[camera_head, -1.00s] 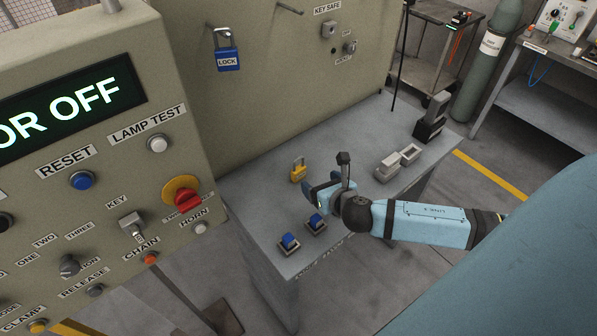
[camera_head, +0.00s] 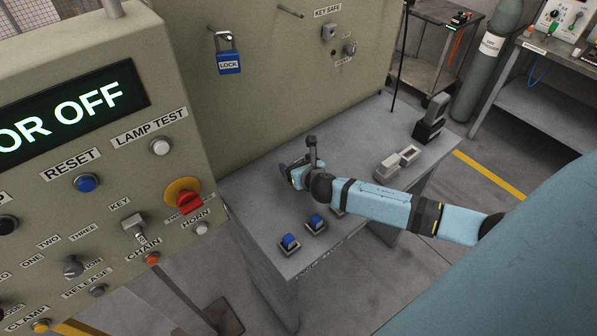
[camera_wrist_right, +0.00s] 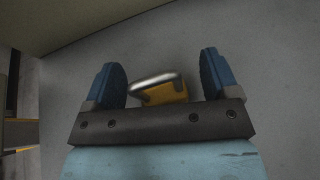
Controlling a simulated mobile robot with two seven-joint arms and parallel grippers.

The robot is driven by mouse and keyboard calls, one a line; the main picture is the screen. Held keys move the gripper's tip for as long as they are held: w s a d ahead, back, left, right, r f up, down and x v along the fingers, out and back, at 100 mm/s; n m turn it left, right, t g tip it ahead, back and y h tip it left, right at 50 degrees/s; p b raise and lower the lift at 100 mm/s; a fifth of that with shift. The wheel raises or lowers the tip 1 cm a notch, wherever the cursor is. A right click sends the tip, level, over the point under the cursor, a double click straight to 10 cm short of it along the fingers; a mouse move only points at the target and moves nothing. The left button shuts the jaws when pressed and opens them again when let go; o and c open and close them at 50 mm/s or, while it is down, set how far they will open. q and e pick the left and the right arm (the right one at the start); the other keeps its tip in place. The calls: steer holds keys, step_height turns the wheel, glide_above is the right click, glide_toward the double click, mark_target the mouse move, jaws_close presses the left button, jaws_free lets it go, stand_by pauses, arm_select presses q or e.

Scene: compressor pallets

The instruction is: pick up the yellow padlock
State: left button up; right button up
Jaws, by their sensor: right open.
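The yellow padlock (camera_wrist_right: 163,94) shows in the right wrist view between the two blue fingers of my right gripper (camera_wrist_right: 162,80). Its silver shackle points up and left in that view, and its lower part is cut off by the gripper's dark bar. The fingers stand apart, with a gap on each side of the padlock. In the head view my right gripper (camera_head: 290,174) is over the grey bench (camera_head: 262,210), and it hides the padlock there. My left gripper is not in view.
Two blue-topped items (camera_head: 289,242) stand near the bench's front edge. Grey open boxes (camera_head: 388,165) and a black device (camera_head: 431,122) are on the right of the bench. A blue padlock (camera_head: 228,60) hangs on the panel behind. The control panel (camera_head: 100,150) rises at the left.

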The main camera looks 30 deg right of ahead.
steer(key=shift+w+f, duration=0.1)
steer(key=shift+w, duration=0.15)
steer(key=c, duration=1)
steer(key=shift+c, duration=0.2)
step_height(320, 180, up, 20)
steer(key=shift+p, duration=0.4)
